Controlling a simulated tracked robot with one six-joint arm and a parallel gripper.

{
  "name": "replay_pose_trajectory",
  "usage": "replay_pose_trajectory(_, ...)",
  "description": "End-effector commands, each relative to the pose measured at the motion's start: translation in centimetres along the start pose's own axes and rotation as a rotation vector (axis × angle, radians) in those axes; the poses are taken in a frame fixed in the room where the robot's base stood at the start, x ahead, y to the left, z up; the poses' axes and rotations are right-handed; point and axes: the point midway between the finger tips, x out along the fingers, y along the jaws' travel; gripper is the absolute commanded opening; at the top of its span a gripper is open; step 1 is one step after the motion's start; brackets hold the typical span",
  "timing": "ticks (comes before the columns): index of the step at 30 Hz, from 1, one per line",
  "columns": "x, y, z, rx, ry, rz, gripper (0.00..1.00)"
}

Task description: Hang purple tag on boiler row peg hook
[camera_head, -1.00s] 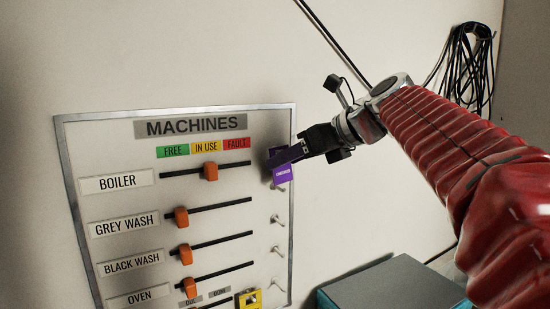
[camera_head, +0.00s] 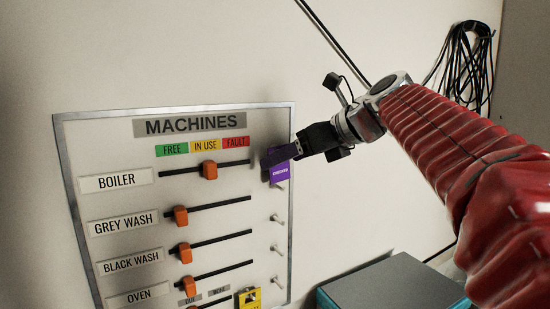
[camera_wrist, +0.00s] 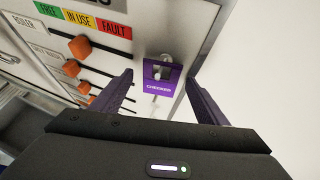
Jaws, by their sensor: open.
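The purple tag (camera_head: 281,172), marked "CHECKED", is at the right edge of the machines board, level with the boiler row (camera_head: 115,182). In the wrist view, the tag (camera_wrist: 158,88) appears to hang on a metal peg (camera_wrist: 166,58), with a peg tip showing in its opening. My gripper (camera_head: 272,158) is at the tag's upper part. In the wrist view, my gripper (camera_wrist: 159,75) is open, with one dark finger on each side of the tag and a visible gap to both. The fingers partly hide the tag's top in the head view.
Several bare pegs (camera_head: 277,218) run down the board's right side below the tag. A yellow tag (camera_head: 249,298) is at the bottom. Orange sliders (camera_head: 209,170) sit on the board's slots. A grey-topped box (camera_head: 390,285) stands lower right, and a black cable coil (camera_head: 466,65) hangs upper right.

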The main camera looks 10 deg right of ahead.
Motion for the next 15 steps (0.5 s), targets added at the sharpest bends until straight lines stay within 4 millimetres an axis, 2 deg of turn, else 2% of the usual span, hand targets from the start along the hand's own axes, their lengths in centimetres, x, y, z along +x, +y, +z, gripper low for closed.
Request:
replay_pose_trajectory(8, -0.7, 0.0, 0.0, -0.001, -0.001, -0.001, 0.68)
replay_pose_trajectory(15, -3.8, -0.1, 0.0, 0.0, -0.001, -0.004, 0.68)
